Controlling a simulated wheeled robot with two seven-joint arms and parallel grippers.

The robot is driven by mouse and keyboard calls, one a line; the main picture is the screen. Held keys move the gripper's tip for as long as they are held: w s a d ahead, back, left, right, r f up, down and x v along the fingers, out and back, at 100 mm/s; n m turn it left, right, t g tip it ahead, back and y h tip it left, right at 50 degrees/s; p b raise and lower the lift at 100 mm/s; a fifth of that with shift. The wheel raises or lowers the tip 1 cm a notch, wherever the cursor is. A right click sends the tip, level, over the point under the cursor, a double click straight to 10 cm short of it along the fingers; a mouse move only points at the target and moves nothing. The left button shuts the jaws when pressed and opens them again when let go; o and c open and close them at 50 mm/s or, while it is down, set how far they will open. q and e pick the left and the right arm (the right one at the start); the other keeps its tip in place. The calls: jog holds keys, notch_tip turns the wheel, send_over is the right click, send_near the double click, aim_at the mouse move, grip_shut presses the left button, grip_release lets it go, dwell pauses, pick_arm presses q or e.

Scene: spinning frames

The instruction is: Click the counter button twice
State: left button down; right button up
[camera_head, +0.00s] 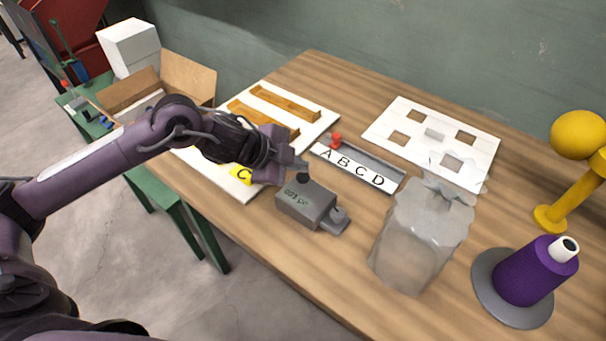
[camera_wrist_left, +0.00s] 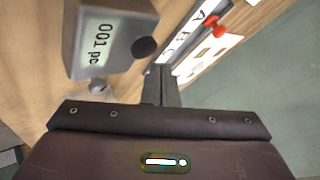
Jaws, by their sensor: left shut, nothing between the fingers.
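The counter (camera_head: 305,205) is a grey box on the wooden table, with a small display on its face. In the left wrist view the counter (camera_wrist_left: 88,40) shows "001 pc" on its display. Its black round button (camera_wrist_left: 144,47) is at the counter's right end there. My left gripper (camera_head: 297,163) is shut and empty, close above the counter's button end. In the left wrist view the fingertips of my left gripper (camera_wrist_left: 161,75) are just beside and below the button; whether they touch it I cannot tell. My right gripper is in neither view.
A strip lettered A to D (camera_head: 355,168) with a red slider (camera_head: 336,139) lies behind the counter. A translucent grey container (camera_head: 420,240) stands to the right, near a purple thread cone (camera_head: 530,275) and a yellow stand (camera_head: 575,185). A white board with square holes (camera_head: 410,119) lies behind.

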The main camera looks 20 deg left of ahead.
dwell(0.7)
pick_arm(q)
jog(key=shift+f, duration=0.1)
dwell(0.5)
jog(key=shift+f, duration=0.35)
jog(key=shift+f+b, duration=0.5)
jog(key=shift+f, duration=0.15)
dwell(0.9)
jog(key=shift+r+p, duration=1.05)
jog(key=shift+p, duration=0.05)
